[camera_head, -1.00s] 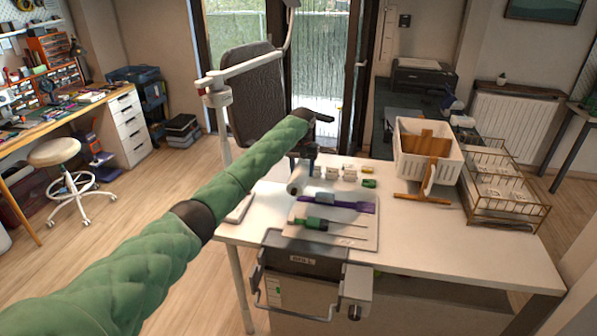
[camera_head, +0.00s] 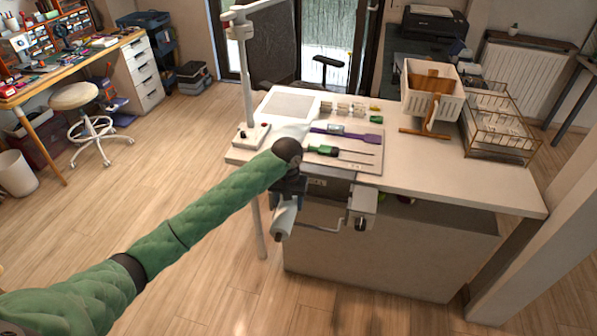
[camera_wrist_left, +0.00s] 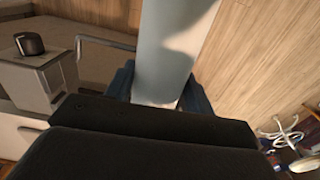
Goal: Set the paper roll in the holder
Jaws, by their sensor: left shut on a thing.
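The paper roll (camera_head: 285,220) is a white cylinder in front of the desk's front edge. My left gripper (camera_head: 289,190) is shut on it, with the arm coming in from the lower left. In the left wrist view the pale roll (camera_wrist_left: 168,45) stands between the two dark fingers (camera_wrist_left: 160,92). The holder (camera_head: 335,186) is a grey unit on the desk's front edge, with a wire bar and a dark knob (camera_head: 361,223). It shows at the left of the wrist view (camera_wrist_left: 38,85), apart from the roll. My wrist hides the holder's left part. My right gripper is not in view.
A white crate (camera_head: 432,90) and wire trays (camera_head: 500,125) stand right.

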